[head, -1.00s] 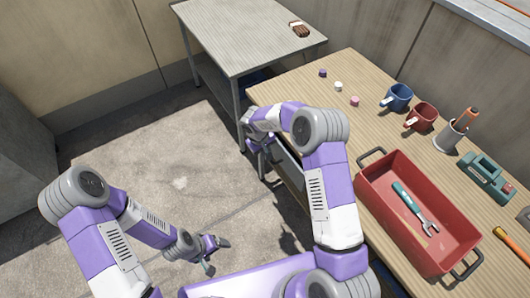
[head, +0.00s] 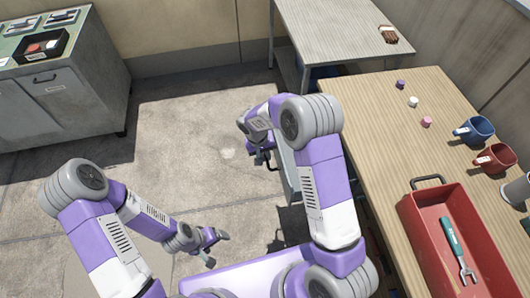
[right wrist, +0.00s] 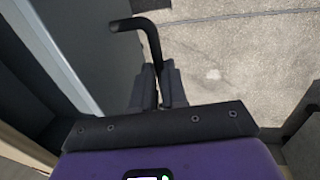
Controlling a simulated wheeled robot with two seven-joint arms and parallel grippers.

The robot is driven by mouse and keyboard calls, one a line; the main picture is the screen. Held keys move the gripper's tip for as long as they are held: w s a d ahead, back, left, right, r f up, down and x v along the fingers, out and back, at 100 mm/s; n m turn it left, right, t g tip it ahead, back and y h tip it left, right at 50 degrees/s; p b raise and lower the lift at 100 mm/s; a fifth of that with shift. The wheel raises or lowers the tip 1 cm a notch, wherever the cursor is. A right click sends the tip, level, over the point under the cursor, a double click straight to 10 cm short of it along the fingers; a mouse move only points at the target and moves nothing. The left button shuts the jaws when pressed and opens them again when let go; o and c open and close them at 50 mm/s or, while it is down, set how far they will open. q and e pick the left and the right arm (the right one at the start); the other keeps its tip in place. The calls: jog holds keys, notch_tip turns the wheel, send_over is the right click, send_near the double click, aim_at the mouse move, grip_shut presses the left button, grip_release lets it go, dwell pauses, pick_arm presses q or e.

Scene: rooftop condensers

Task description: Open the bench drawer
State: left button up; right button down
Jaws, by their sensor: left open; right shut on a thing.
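The wooden-topped bench (head: 385,110) stands on the right in the head view. The drawer's grey front (head: 291,185) stands out from the bench's front side, partly hidden by my right arm. In the right wrist view the front (right wrist: 85,40) has a light top edge, with a dark space behind it. My right gripper (head: 264,157) is shut on the dark bar handle (right wrist: 150,38); the fingers (right wrist: 158,82) close around its free-hanging length. My left gripper (head: 212,242) is open and empty over the floor, away from the bench.
On the bench are a red tray (head: 425,235) with a teal-handled wrench (head: 458,245), a blue mug (head: 474,130) and a red mug (head: 495,158). A grey table (head: 340,30) stands behind. A grey cabinet (head: 60,95) is at far left. The floor between is clear.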

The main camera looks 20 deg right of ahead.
jog(key=c, duration=1.2)
grip_release()
jog(key=shift+o, duration=0.2)
notch_tip(320, 180, up, 8)
jog(key=a+p, duration=0.1)
jog(key=p, duration=0.1)
jog(key=shift+a+f, duration=0.25)
jog(key=shift+a, duration=0.05)
jog(key=shift+w, duration=0.1)
